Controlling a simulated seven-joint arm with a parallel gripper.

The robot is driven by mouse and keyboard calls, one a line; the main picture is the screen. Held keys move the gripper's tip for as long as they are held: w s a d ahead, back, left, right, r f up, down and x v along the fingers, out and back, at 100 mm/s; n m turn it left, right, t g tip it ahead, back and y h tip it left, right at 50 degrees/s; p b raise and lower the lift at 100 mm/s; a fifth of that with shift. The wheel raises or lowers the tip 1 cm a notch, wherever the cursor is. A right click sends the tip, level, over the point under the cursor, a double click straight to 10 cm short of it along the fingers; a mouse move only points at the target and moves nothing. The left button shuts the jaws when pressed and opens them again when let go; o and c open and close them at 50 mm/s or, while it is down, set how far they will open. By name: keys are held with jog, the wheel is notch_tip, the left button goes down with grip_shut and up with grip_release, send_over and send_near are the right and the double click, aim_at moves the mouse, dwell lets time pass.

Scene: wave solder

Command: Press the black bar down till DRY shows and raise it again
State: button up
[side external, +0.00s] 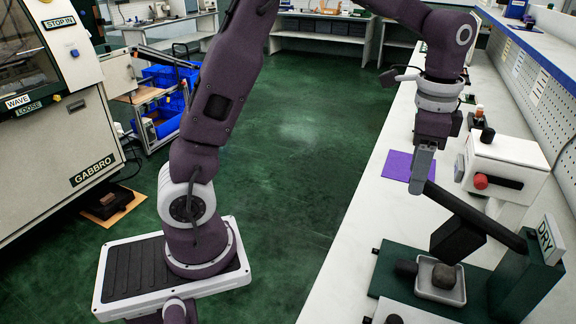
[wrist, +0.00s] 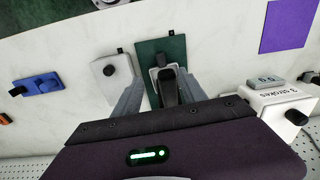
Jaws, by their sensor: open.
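The black bar (side external: 480,217) slopes up to the left from a green post, its free end raised, with a dark block (side external: 457,240) under it. A white sign (side external: 547,243) reading DRY stands on the post. Below the block, a grey tray (side external: 450,292) holds a dark rounded lump on a green base. My gripper (side external: 422,175) points down at the bar's free end; I cannot tell whether they touch. In the wrist view, the open fingers (wrist: 162,88) stand either side of the bar (wrist: 166,92), whose far part my gripper body hides.
A white box (side external: 507,160) with a red knob stands behind the bar; its lettering shows in the wrist view (wrist: 285,100). A purple mat (side external: 408,166) lies on the white bench. Several small items lie nearby.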

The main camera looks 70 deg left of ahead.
jog(key=s+r+n+t, duration=0.2)
jog(key=s+r+n, duration=0.2)
jog(key=s+r, duration=0.5)
jog(key=s+a+f+n+t, duration=0.1)
jog(key=s+f+n+t, duration=0.2)
jog(key=s, duration=1.2)
jog(key=shift+s+a+f+n, duration=0.2)
jog(key=shift+f+n, duration=0.1)
jog(key=shift+n, duration=0.4)
